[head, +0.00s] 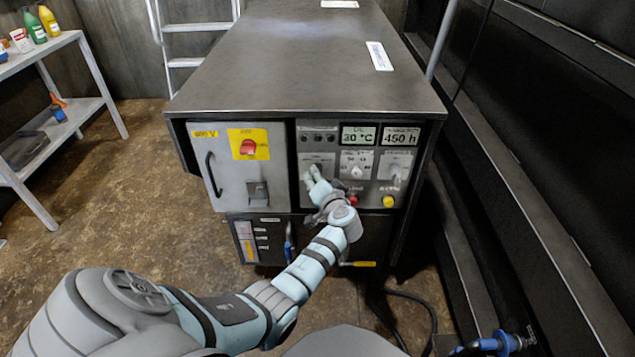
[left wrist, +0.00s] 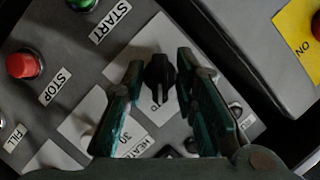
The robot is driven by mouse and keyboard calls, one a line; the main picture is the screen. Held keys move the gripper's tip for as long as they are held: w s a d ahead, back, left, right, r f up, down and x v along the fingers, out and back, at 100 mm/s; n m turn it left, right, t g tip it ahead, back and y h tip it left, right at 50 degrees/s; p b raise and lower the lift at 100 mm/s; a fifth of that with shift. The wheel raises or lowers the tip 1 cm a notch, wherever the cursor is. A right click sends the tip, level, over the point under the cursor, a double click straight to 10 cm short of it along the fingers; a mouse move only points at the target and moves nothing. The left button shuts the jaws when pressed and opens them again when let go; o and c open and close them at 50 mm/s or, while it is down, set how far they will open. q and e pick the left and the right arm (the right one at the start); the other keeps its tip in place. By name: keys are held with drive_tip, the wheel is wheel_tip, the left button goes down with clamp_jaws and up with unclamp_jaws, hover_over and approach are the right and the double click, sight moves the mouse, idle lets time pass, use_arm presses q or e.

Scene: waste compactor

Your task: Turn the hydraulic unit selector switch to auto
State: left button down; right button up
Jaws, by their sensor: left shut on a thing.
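The hydraulic unit's control panel (head: 379,170) is on the front of the grey machine. In the left wrist view, the black selector knob (left wrist: 159,78) stands on a white label plate, its lettering partly hidden. My left gripper (head: 314,178) reaches the upper left part of the panel and hides the knob in the head view. In the left wrist view, my left gripper (left wrist: 160,66) has one finger on each side of the knob and is shut on it. I cannot read which position the knob points to. My right gripper is not in view.
A red STOP button (left wrist: 22,65) and a green START button (left wrist: 82,4) are near the knob. A yellow button (head: 389,201) is lower right on the panel. A red switch on a yellow plate (head: 262,142) is to the left. A shelf (head: 78,118) stands at far left.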

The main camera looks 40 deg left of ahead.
use_arm(q)
drive_tip(key=c, duration=1.7)
unclamp_jaws()
drive_tip(key=shift+o, duration=0.2)
drive_tip(key=shift+r, duration=0.1)
wheel_tip(320, 180, up, 10)
drive_tip(key=shift+f, duration=0.1)
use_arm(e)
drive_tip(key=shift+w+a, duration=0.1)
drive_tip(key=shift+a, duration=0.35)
use_arm(q)
drive_tip(key=shift+c, duration=0.2)
